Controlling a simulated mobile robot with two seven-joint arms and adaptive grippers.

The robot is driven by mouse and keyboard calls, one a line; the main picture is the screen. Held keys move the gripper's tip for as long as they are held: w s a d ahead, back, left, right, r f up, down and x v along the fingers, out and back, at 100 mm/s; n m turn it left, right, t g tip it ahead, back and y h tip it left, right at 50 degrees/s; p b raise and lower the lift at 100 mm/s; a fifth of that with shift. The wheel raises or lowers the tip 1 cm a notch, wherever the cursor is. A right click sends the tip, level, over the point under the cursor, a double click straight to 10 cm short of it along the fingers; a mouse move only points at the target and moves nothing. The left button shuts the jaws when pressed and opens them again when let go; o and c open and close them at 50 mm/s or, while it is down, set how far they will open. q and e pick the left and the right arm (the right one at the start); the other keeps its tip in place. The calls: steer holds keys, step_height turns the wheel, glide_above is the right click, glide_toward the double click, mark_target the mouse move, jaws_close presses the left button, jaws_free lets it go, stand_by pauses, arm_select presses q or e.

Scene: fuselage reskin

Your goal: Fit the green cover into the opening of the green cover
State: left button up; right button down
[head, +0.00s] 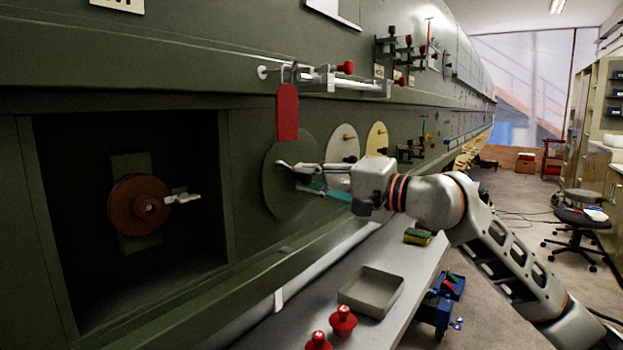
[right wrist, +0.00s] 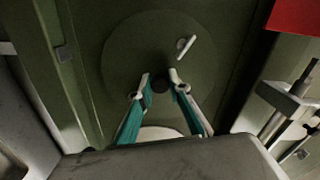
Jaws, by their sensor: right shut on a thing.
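The round green cover (head: 275,200) stands upright against the green fuselage side, left of a white disc. It also shows in the right wrist view (right wrist: 125,60), with a dark knob (right wrist: 182,87) and a small pale handle (right wrist: 187,46). My right gripper (head: 284,172) is at the cover's face. In the right wrist view its fingertips (right wrist: 160,84) are shut on the knob. I cannot tell whether the cover is flush in its opening or just in front; the opening behind it is hidden. My left gripper is not in view.
A red tag (head: 287,112) hangs just above the cover's upper edge, under a metal latch (head: 335,82). A white disc (head: 340,148) and a yellow disc (head: 376,138) are close right. A square recess (head: 80,180) holds a brown wheel (head: 125,205). Below, a bench carries a grey tray (head: 350,304).

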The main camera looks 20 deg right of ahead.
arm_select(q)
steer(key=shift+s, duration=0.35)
arm_select(e)
steer(key=shift+w+a+r, duration=0.1)
steer(key=shift+w+a, duration=0.15)
steer(key=shift+w, duration=0.1)
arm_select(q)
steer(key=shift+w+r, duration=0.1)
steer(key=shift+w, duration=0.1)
arm_select(e)
steer(key=shift+w+a, duration=0.2)
steer(key=shift+w, duration=0.05)
steer(key=c, duration=1.8)
jaws_free()
steer(key=shift+w+a, duration=0.1)
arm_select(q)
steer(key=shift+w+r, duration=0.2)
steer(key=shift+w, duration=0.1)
